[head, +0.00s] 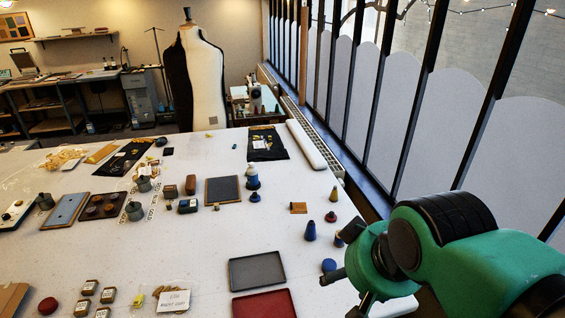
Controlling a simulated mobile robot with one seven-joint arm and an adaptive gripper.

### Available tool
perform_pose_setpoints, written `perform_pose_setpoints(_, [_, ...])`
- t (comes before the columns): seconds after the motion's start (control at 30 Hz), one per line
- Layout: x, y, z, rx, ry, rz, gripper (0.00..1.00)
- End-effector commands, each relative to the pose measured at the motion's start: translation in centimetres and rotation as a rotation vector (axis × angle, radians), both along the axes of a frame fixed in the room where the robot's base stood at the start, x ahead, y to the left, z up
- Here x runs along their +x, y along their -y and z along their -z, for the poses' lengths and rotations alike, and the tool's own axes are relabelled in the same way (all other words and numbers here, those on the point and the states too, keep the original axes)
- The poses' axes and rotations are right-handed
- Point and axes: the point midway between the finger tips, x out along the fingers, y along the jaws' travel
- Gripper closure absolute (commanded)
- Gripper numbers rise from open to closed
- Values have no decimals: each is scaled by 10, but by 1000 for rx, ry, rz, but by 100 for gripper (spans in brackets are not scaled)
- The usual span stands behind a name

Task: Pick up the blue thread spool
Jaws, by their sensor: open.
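Several blue spool-like items stand at the right side of the white table; I cannot tell for sure which is the blue thread spool. A blue cone-shaped one (310,232) stands upright left of my arm. A low, round blue one (329,265) is nearer, beside my gripper.
A grey tray (257,271) and a red tray (264,304) lie left of my gripper. A blue and white bottle-like item (252,178), a tan cone (333,194) and an orange-brown block (298,208) stand farther back. Bare table lies between the trays and the dark board (222,190).

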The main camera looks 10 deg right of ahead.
Motion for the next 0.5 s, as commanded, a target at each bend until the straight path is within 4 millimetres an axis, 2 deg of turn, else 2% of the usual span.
perform_pose_setpoints(0.37, [1, 0, 0, 0, -1, 0, 45])
perform_pose_setpoints(0.5, [7, 2, -4, -1, -8, 3, 45])
